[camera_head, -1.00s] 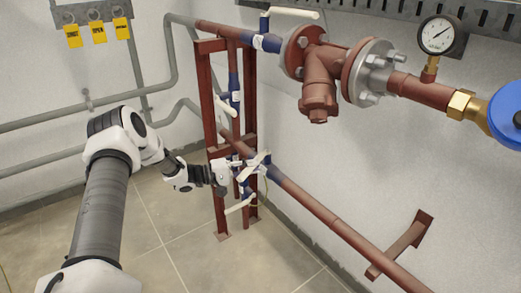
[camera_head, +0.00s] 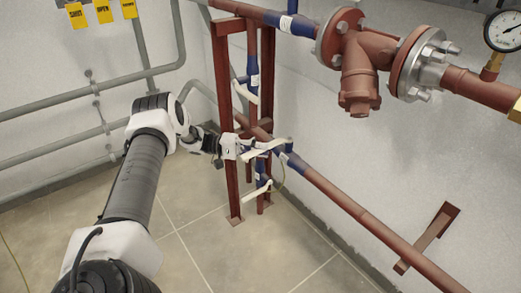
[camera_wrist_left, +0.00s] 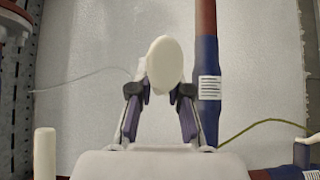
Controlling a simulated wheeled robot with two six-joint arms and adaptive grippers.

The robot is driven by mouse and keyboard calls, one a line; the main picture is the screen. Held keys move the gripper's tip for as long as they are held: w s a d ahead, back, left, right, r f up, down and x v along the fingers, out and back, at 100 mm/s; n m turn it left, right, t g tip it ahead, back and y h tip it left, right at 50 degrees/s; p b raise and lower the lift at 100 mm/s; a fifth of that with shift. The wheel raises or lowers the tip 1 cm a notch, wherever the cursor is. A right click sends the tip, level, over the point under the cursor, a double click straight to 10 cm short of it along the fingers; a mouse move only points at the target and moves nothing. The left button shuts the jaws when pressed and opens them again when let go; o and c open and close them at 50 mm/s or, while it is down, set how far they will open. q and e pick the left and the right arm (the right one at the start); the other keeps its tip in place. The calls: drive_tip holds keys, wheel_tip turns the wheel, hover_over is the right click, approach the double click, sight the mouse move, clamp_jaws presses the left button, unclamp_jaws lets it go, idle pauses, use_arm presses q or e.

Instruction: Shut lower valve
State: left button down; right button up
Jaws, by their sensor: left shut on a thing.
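The lower red pipe (camera_head: 340,199) runs down to the right from a red stand and carries a blue valve section (camera_head: 292,161). A white lever (camera_head: 268,149) lies across the pipe beside that section. My left gripper (camera_head: 243,148) is at the lever's left part. In the left wrist view, the gripper's fingers (camera_wrist_left: 160,92) are shut on the rounded white lever end (camera_wrist_left: 165,62). A blue pipe section (camera_wrist_left: 208,84) with a white label stands just right of the fingers. The lever's joint to the valve is not clear. My right gripper is not in view.
The red stand's posts (camera_head: 226,120) rise close to my left gripper. Other white levers sit above (camera_head: 246,94) and below (camera_head: 255,191). A flanged red fitting (camera_head: 358,62) hangs at upper right. Grey pipes (camera_head: 70,103) run along the left wall. The floor is open in front.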

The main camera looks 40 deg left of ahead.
use_arm(q)
drive_tip(key=shift+a, duration=0.15)
drive_tip(key=c, duration=1.1)
unclamp_jaws()
drive_tip(key=v, duration=1.2)
drive_tip(key=shift+w+f, duration=0.1)
